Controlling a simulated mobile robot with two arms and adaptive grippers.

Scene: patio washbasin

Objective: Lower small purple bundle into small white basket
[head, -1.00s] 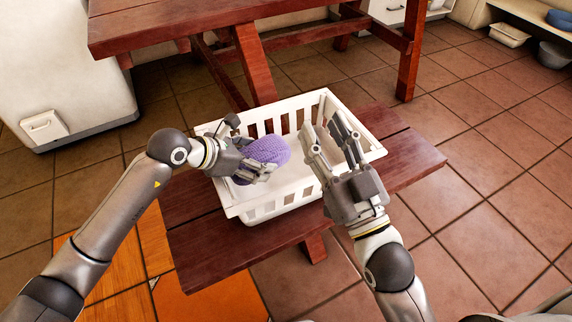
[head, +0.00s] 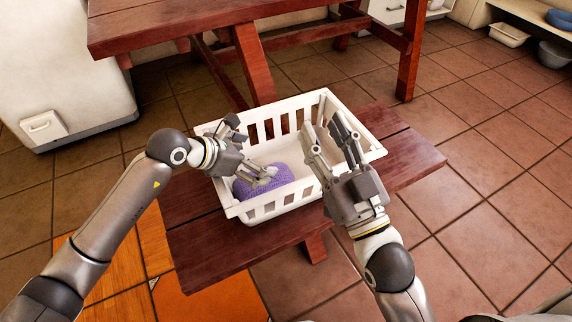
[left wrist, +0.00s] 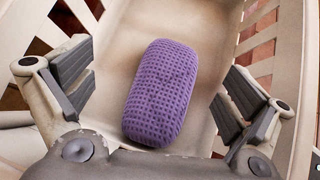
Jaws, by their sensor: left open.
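The small purple bundle (head: 275,178), a rolled waffle-weave cloth, lies on the floor of the white basket (head: 249,213), towards its left end. The left wrist view shows the whole bundle (left wrist: 162,92) on the pale basket floor (left wrist: 200,30). My left gripper (head: 254,157) is open above the bundle, with its fingers apart on either side and clear of it. My right gripper (head: 325,135) is over the right part of the basket, its fingers pointing up and apart with nothing between them.
The basket stands on a dark red wooden bench (head: 415,160). A larger red wooden table (head: 190,25) is behind it. A white cabinet (head: 60,75) is at the left. Tiled floor (head: 480,220) lies open at the right.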

